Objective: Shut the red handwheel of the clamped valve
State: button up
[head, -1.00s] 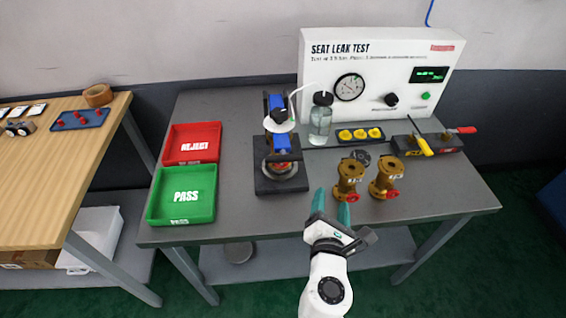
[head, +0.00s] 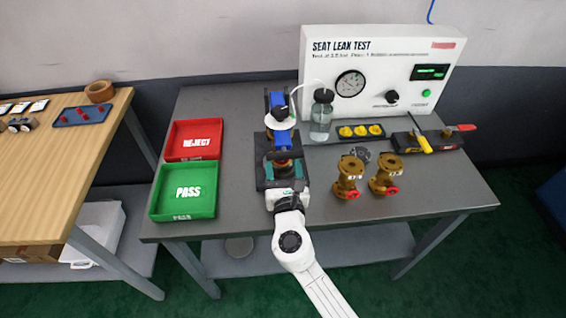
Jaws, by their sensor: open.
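The clamped valve (head: 283,154) is held in a dark fixture (head: 261,150) with blue clamp blocks (head: 281,135). Only a little of its brass body shows. Its red handwheel is not clearly visible; my gripper and the clamp cover that area. My gripper (head: 284,170) is at the front of the fixture, its teal fingers apart on either side of the valve's front. I cannot tell whether the fingers touch anything.
Two loose brass valves (head: 349,177) with red handwheels stand to the right. The green PASS tray (head: 186,214) and red REJECT tray (head: 192,155) are left. A clear bottle (head: 321,122) with a tube stands behind, before the white test panel (head: 380,70).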

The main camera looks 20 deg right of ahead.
jog(key=shift+w+d, duration=0.2)
jog(key=shift+w, duration=0.4)
jog(key=shift+c, duration=0.4)
jog(key=c, duration=1)
jog(key=shift+o, duration=0.2)
jog(key=shift+f+m+b, duration=0.15)
jog(key=shift+m+b, duration=0.85)
jog(key=m+b, duration=0.2)
jog(key=m, duration=0.1)
jog(key=shift+b, duration=0.3)
jog(key=shift+d+m+b, duration=0.1)
jog(key=shift+m+b, duration=1.35)
jog(key=shift+m, duration=0.95)
